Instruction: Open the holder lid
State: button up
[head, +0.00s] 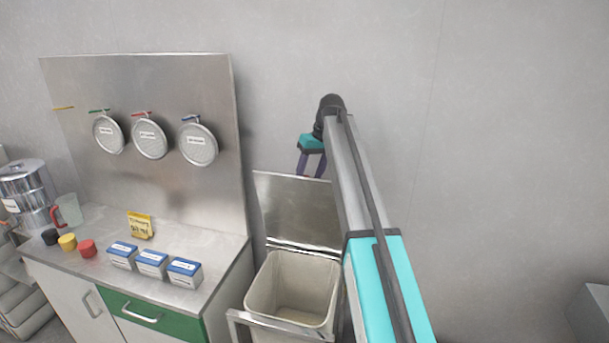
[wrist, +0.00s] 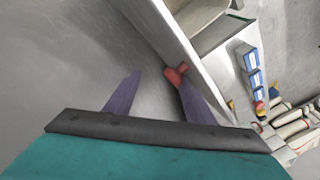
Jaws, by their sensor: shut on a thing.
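The holder lid (head: 300,210) is a grey metal panel. It stands steeply raised at the back of the bin holder (head: 238,316), well open, with the bin's mouth uncovered below it. My gripper (head: 311,174) is at the lid's top edge, reaching down from above. In the wrist view my gripper (wrist: 157,74) has its two purple fingers a little apart, beside the pale edge of the lid (wrist: 172,32). A small red piece (wrist: 177,74) sits at the right fingertip. My gripper is shut on the lid, though the exact contact is hard to see.
The empty beige bin (head: 292,285) sits in the holder. To the left is a counter (head: 215,238) with blue-and-white boxes (head: 152,263), coloured lids, a yellow box (head: 140,225) and a jug (head: 69,210). Round sieves (head: 150,140) hang on the steel backboard. The wall on the right is bare.

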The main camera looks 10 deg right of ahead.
jog(key=shift+d+r, duration=0.15)
jog(key=shift+d, duration=0.05)
dwell(0.6)
jog(key=shift+r, duration=0.1)
jog(key=v, duration=1.3)
jog(key=shift+a+r, duration=0.15)
jog(key=shift+r, duration=0.15)
